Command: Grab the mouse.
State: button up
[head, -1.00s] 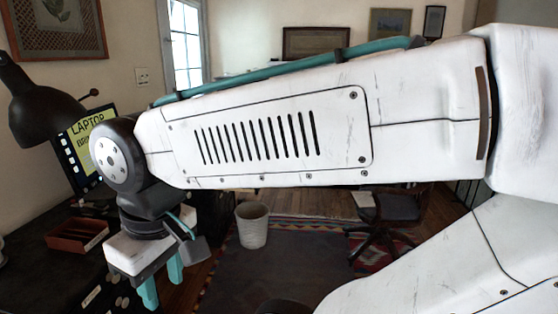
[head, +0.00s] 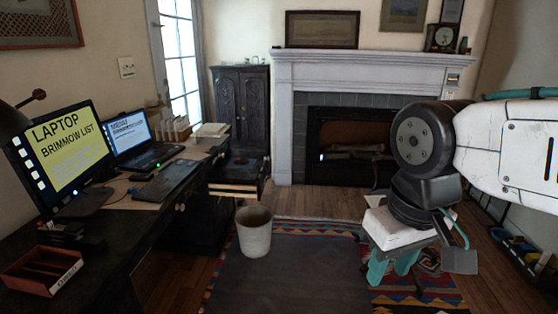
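A small dark object (head: 142,177) lies on the desk at the left, near the front of the laptop; it may be the mouse, but it is too small and dark to be sure. My gripper (head: 391,272) hangs at the right, pointing down over the patterned rug, well away from the desk. Its two teal fingers are apart, with nothing seen between them.
The desk (head: 95,250) holds a monitor (head: 66,154), a laptop (head: 152,156), a dark flat keyboard-like slab (head: 166,180) and a reddish tray (head: 43,270). A pale bin (head: 254,231) stands on the floor between desk and gripper. A fireplace (head: 350,140) is behind.

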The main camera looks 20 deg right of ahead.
aim_at(243, 160)
jog(key=z, duration=0.3)
jog(key=i, duration=3.75)
jog(key=u, duration=0.15)
